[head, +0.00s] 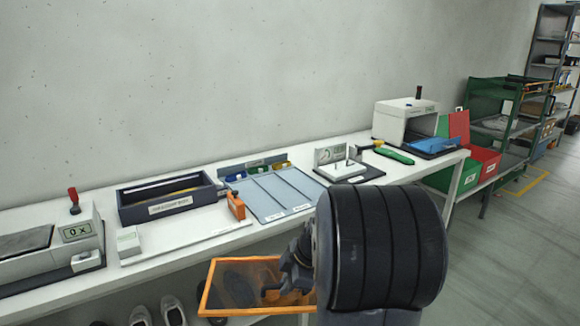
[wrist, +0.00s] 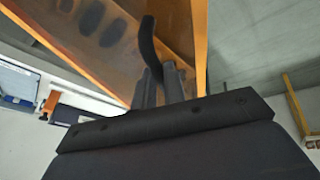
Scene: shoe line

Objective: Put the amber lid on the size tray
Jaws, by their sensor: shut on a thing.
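The amber lid (head: 222,292) is a see-through panel with an orange frame, held in front of the bench and below its top. In the wrist view the lid (wrist: 105,70) fills the upper left, with dark oval shapes showing through it. My gripper (head: 284,284) is at the lid's right side in the head view. In the wrist view my gripper (wrist: 165,92) is shut on the lid's dark curved handle (wrist: 149,48). My arm hides the lid's right part in the head view. I cannot tell for sure which thing is the size tray.
The bench (head: 150,275) carries a dark box (head: 165,213), a blue-grey divided board (head: 270,195), an orange block (head: 236,205), a gauge stand (head: 345,165) and a white machine (head: 400,118). Shoes (head: 140,315) sit under the bench.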

